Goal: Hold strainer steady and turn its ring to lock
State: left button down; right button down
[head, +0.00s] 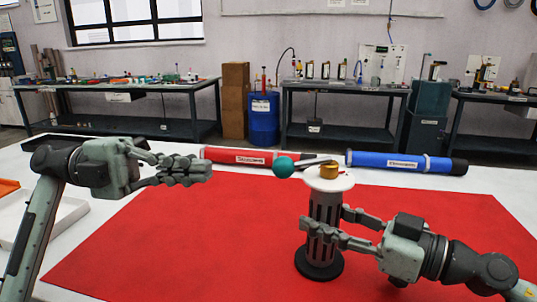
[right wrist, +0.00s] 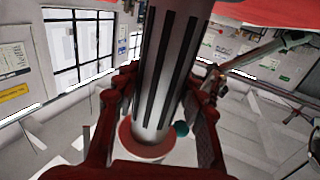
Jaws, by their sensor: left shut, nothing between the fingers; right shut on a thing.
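The strainer (head: 323,236) is a grey slotted cylinder standing upright on a round black base on the red mat. On top sits a white disc-like ring (head: 341,183) with a gold hub (head: 329,171). A lever with a teal ball (head: 283,167) points left from the top. My right gripper (head: 325,217) is shut around the strainer's body from the right. The right wrist view shows the slotted body (right wrist: 163,70) between the fingers, with the teal ball (right wrist: 181,128) beyond. My left gripper (head: 207,166) is shut and empty, left of the teal ball and apart from it.
A red tube (head: 238,156) and a blue tube (head: 400,162) lie behind the strainer along the mat's far side. The red mat (head: 170,235) is clear between the left gripper and strainer. A white tray (head: 62,222) and an orange bin (head: 8,188) are at left.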

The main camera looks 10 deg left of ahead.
jog(key=c, duration=0.8)
grip_release()
jog(key=shift+c, duration=0.2)
jog(key=shift+d, duration=0.1)
